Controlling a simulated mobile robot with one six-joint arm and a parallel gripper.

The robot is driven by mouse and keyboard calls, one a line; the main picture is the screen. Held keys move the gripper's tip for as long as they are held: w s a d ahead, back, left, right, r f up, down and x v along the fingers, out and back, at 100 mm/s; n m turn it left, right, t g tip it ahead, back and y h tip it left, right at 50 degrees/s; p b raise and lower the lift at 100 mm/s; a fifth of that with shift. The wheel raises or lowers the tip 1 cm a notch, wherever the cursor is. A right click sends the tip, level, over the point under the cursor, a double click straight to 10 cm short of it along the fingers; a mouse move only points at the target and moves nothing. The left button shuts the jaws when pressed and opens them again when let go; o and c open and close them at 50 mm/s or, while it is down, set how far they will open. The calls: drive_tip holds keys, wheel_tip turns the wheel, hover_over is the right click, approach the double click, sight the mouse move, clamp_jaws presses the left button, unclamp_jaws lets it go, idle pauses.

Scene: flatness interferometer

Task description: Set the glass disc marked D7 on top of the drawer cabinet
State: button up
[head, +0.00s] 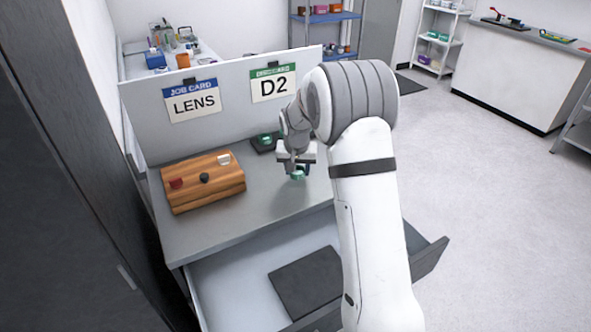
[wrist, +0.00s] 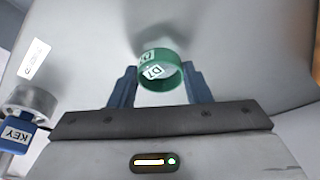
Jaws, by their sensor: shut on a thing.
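The glass disc marked D7 (wrist: 160,72) has a green rim and white labels. In the wrist view it sits between the two blue fingers of my gripper (wrist: 158,84), which is shut on it. In the head view my gripper (head: 297,160) holds the green-rimmed disc (head: 298,174) over the grey top of the drawer cabinet (head: 240,222), right of the wooden block. The disc is low over the top; I cannot tell whether it touches. My arm hides the right part of the cabinet top.
A wooden block (head: 203,189) with small pieces stands at the left. A black stand (head: 262,149) bearing a green item is behind my gripper. A panel with LENS (head: 194,104) and D2 (head: 273,87) cards rises behind. The open drawer (head: 235,285) holds a dark mat (head: 305,283).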

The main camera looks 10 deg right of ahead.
drive_tip(key=shift+f, duration=0.4)
drive_tip(key=shift+f, duration=0.25)
drive_tip(key=o, duration=1)
drive_tip(key=shift+r, duration=0.1)
